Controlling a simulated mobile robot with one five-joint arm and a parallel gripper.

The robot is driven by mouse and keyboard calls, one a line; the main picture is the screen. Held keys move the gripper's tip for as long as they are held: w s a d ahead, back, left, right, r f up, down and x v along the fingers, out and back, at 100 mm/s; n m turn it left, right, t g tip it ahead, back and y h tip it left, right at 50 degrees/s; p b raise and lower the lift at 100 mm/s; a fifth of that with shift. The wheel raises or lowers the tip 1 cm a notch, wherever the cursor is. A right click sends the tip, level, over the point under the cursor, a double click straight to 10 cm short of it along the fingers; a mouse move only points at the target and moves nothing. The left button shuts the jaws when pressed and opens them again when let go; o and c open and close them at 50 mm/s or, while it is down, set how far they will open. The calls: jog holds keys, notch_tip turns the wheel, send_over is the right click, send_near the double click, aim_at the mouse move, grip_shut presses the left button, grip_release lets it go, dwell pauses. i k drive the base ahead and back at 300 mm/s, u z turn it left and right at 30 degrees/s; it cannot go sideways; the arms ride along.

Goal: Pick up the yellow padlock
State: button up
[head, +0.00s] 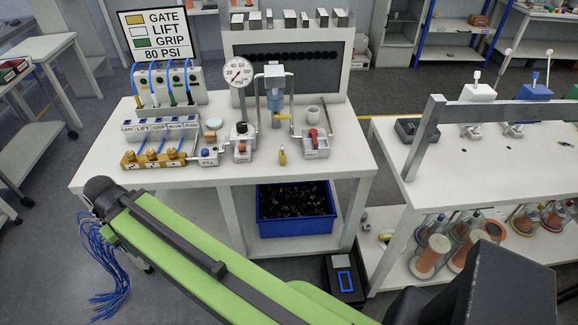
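The yellow padlock (282,157) is small and stands upright on the white workbench (290,170). It is near the middle of the bench's front part, between a white block with an orange-red button and a white unit with a red handle. Nothing covers it. My green arm link crosses the lower part of the view, in front of the bench and apart from the padlock. I do not see the fingers of my gripper.
A round gauge (238,73) and a metal pipe frame with a filter unit stand behind the padlock. Brass fittings (160,158) with blue tubes are at left. A blue bin (296,226) of black parts sits below. Another white bench (455,185) is at right.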

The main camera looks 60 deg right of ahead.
aim_at(282, 154)
jog(key=z, duration=0.2)
jog(key=i, duration=0.9)
jog(key=u, duration=0.1)
